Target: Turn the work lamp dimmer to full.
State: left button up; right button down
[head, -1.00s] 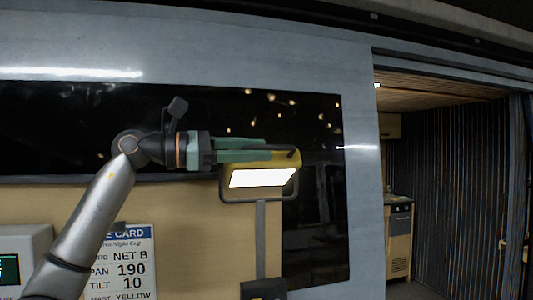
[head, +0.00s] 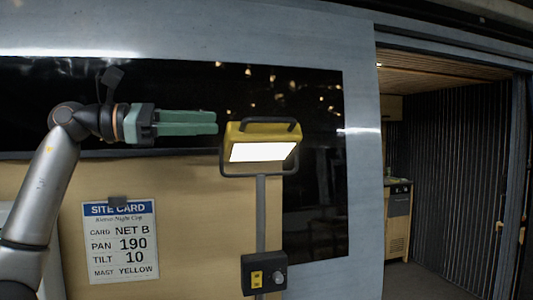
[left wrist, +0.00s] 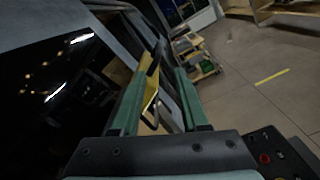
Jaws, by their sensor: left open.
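The yellow work lamp (head: 240,138) stands on a grey post in front of the dark window, its white panel lit. Below it, a black box (head: 250,286) on the post carries yellow sockets and a small round grey knob (head: 279,278), which looks like the dimmer; its setting is too small to read. My left gripper (head: 217,122) is open and empty, level with the lamp's top and just left of it, fingers pointing right. In the left wrist view the yellow lamp (left wrist: 151,84) shows between the open fingers (left wrist: 164,72). My right gripper is not in view.
A site card (head: 121,242) hangs on the tan panel left of the post. A doorway at the right opens onto a corridor with a cabinet (head: 398,222). The space in front of the black box looks clear.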

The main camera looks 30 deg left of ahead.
aim_at(278, 278)
jog(key=k+l, duration=0.35)
jog(key=l, duration=0.15)
jog(key=k+l, duration=0.4)
jog(key=l, duration=0.15)
